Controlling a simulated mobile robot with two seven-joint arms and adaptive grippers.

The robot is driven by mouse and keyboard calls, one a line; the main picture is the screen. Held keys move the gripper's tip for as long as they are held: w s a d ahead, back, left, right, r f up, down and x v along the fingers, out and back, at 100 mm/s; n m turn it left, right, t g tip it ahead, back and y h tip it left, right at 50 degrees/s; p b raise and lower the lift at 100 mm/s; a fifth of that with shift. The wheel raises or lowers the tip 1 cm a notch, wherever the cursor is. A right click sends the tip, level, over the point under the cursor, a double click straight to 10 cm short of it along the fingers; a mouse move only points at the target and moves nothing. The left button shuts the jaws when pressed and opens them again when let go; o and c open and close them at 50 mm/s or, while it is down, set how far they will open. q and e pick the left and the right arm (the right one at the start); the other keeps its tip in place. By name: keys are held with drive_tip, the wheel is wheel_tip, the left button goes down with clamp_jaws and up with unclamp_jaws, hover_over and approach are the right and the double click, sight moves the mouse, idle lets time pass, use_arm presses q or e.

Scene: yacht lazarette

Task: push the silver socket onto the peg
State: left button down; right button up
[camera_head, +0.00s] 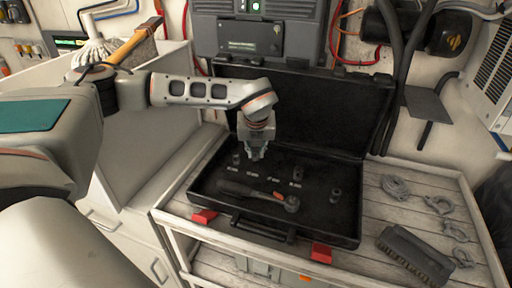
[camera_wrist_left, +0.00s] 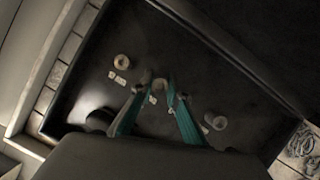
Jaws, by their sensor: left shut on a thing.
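My left gripper (camera_head: 256,157) is low over the open black case, above the row of small white labels. In the left wrist view, its teal fingers (camera_wrist_left: 157,84) are closed around a small, pale round piece (camera_wrist_left: 160,86), which looks like the silver socket. The fingers hide most of it in the head view. I cannot make out the peg, or whether the socket touches it. Other sockets stand in the row, one to the left (camera_head: 237,158) and one to the right (camera_head: 297,173) of the gripper. My right gripper is in neither view.
A black ratchet handle (camera_head: 258,195) lies along the front of the case (camera_head: 215,208). Another dark socket (camera_head: 336,194) stands at its right. The raised lid (camera_head: 330,115) is behind. A brush (camera_head: 415,255) and shackles (camera_head: 440,204) lie on the slatted bench at right.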

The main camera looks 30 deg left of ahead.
sight(256, 156)
use_arm(q)
drive_tip(key=shift+f, duration=0.6)
drive_tip(key=shift+f+b, duration=0.3)
drive_tip(key=shift+f, duration=0.15)
drive_tip(key=shift+f+b, duration=0.3)
drive_tip(key=shift+b, duration=0.05)
drive_tip(key=shift+f, duration=0.3)
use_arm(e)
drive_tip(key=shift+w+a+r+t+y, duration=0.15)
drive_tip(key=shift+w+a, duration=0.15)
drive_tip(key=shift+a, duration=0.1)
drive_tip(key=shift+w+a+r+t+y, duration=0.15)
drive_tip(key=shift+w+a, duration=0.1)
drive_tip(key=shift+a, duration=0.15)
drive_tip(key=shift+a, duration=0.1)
use_arm(q)
drive_tip(key=c, duration=1.9)
unclamp_jaws()
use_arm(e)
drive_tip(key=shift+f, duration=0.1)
